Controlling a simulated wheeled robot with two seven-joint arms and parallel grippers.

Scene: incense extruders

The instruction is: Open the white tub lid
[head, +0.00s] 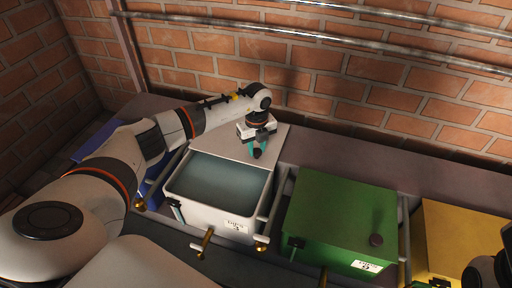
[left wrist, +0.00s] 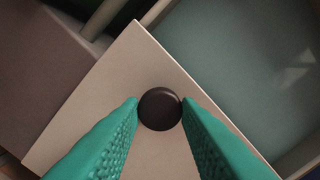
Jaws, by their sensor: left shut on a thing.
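The white tub (head: 211,214) stands left of centre in the head view, with its top uncovered and its grey-blue inside showing. Its pale lid (head: 215,143) is at the tub's back edge, over the surface behind the opening. My left gripper (head: 256,148) is over the lid, with its teal fingers shut on the lid's dark round knob (left wrist: 160,109). In the left wrist view the knob sits between the two fingertips, with the lid (left wrist: 143,60) below it and the tub's inside (left wrist: 255,50) beside it. My right gripper's fingers do not show.
A green tub (head: 335,215) with a closed lid and dark knob stands to the right, then a yellow one (head: 465,235). A blue container (head: 152,190) is at the left. Metal pipes (head: 330,35) run along the brick wall behind. Brass taps (head: 206,240) stick out in front.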

